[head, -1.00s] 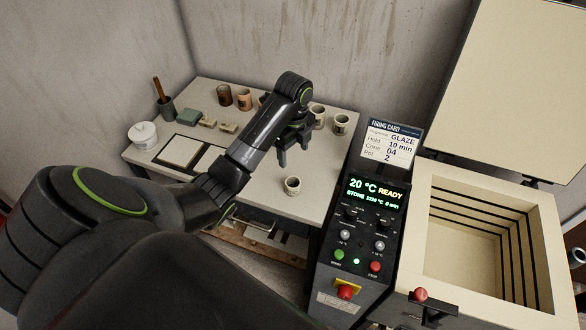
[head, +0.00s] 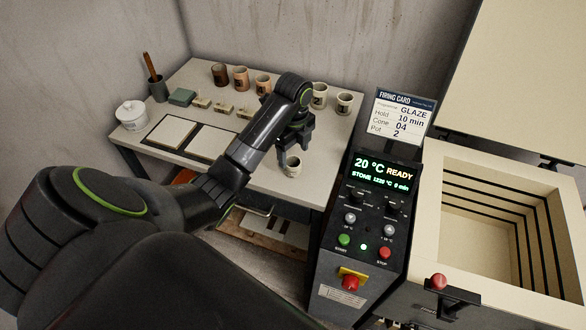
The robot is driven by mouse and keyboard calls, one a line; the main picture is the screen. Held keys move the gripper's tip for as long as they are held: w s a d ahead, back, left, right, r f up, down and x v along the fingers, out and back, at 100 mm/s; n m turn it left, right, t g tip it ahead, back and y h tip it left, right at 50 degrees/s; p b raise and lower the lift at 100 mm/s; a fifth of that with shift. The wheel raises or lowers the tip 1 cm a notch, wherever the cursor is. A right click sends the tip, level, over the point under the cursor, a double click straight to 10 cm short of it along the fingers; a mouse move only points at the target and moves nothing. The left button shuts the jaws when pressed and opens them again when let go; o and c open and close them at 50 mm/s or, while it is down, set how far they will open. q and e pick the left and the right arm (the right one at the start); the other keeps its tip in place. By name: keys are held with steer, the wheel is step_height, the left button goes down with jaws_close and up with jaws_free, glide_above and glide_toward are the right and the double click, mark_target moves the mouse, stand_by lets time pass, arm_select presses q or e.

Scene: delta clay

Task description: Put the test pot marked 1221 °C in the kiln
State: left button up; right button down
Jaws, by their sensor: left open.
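A small cream pot (head: 293,170) stands alone near the front right of the table. My left gripper (head: 293,155) is open, pointing down, with its fingers around or just above this pot's rim; I cannot tell whether they touch. Two more cream pots with dark labels, one (head: 319,97) and another (head: 344,103), stand at the back right. The pot marks are too small to read. The kiln (head: 431,210) is open and its visible chamber looks empty.
The control panel (head: 378,185) reads 20 °C READY and stands between table and kiln. A firing card (head: 402,117) rises behind it. The raised kiln lid (head: 510,70) is at the right. A white tub (head: 131,116), tiles and small blocks occupy the table's left.

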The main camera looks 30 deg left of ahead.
mark_target(293, 159)
arm_select(q)
steer(key=shift+a+f+b, duration=0.15)
steer(key=shift+f+b, duration=1.6)
steer(key=shift+f, duration=0.85)
steer(key=c, duration=1.1)
steer(key=shift+r, duration=0.15)
steer(key=shift+r+p, duration=0.3)
steer(key=shift+r, duration=0.25)
step_height(293, 159, up, 9)
steer(key=p, duration=0.8)
steer(key=shift+f, duration=0.1)
